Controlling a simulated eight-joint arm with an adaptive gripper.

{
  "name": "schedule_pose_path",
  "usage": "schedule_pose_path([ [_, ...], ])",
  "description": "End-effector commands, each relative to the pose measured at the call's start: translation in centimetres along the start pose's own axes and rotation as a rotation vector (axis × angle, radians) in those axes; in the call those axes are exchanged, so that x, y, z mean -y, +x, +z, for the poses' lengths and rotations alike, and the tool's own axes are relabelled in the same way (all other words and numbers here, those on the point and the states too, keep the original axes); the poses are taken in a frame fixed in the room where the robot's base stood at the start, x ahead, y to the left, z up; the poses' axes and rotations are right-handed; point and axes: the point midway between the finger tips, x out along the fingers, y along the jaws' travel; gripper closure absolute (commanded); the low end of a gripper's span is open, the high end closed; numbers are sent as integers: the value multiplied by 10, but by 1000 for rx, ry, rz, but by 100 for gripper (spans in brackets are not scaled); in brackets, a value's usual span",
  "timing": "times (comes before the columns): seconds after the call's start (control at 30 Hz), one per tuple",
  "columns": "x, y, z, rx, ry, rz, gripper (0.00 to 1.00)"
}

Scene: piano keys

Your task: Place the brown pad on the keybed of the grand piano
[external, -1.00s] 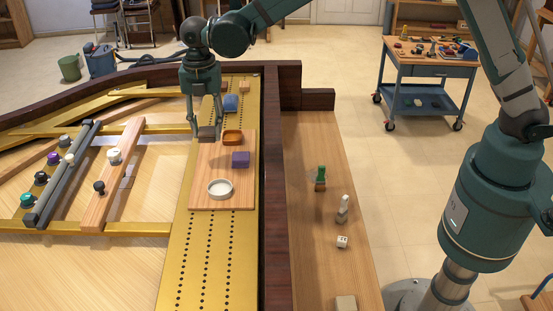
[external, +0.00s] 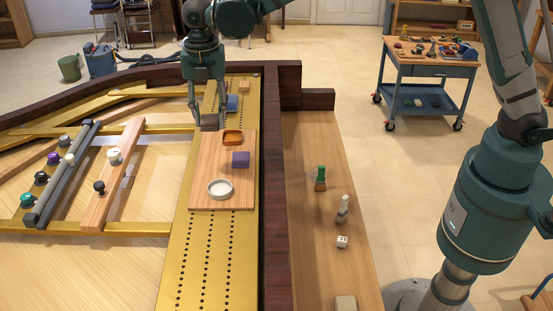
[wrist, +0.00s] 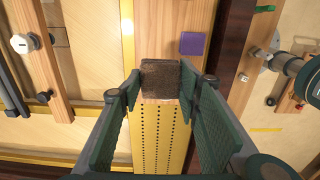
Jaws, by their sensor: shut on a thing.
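The brown pad (external: 209,122) is a small dark block held between the fingertips of my gripper (external: 207,112). In the wrist view the pad (wrist: 160,78) sits between the two green fingers of my gripper (wrist: 161,80), which are shut on it. It appears just above the far left end of the wooden board (external: 207,168) on the gold piano frame. The keybed (external: 308,240) is the long light wood shelf to the right, beyond the piano's dark wood rim (external: 272,180).
The keybed carries a green piece (external: 320,178), a white piece (external: 342,208), a die (external: 342,242) and a beige block (external: 345,303). Bare wood lies between them.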

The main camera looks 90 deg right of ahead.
Motion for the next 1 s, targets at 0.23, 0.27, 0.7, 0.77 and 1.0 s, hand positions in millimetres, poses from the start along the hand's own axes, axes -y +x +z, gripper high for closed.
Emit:
schedule_pose_path([
  [0.23, 31, -11, -43, 0, -40, 0, 77],
  [0.27, 36, -12, -48, 0, -44, 0, 77],
  [0.7, 99, -27, -116, 0, -113, 0, 77],
  [0.77, 109, -28, -124, 0, -122, 0, 77],
  [1.0, 148, -31, -156, 0, -160, 0, 77],
])
